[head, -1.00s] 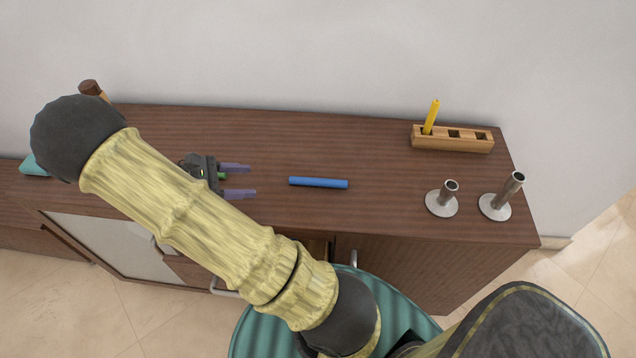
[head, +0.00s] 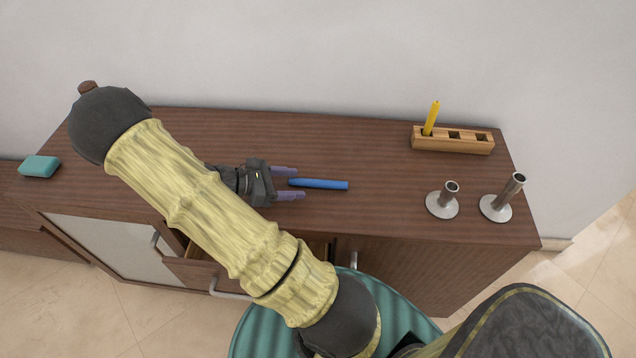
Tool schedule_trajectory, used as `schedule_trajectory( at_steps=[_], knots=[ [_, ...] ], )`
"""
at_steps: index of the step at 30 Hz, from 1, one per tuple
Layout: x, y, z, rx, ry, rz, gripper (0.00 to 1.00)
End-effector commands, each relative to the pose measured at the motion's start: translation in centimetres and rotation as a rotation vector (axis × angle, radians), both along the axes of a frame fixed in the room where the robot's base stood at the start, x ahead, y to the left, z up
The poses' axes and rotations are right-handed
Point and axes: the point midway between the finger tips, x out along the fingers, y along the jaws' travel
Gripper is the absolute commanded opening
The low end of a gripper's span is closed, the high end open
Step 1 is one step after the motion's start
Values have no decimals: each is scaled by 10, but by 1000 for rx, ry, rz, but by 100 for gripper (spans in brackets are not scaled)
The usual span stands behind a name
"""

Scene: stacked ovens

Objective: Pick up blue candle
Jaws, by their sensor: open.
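The blue candle (head: 320,184) lies flat on the brown wooden cabinet top (head: 365,140), near its middle, running left to right. My gripper (head: 296,183) is open just left of it, pointing right. Its two purple fingers are spread apart, one on the far side and one on the near side of the candle's left end. Whether either finger touches the candle cannot be told.
A wooden block (head: 455,145) with holes holds a yellow candle (head: 431,118) at the back right. Two metal candle holders (head: 442,206) (head: 496,208) stand at the right. A teal object (head: 40,167) lies far left. An open drawer (head: 195,272) sits below the front edge.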

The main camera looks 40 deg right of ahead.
Motion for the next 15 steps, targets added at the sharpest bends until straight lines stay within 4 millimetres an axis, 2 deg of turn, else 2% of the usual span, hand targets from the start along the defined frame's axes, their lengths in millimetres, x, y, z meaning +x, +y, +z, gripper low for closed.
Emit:
schedule_trajectory(
  at_steps=[9,15],
  knots=[
    [-1,-2,0,0,0,-1,58],
    [-12,-26,-6,-1,1,-5,58]
  ],
)
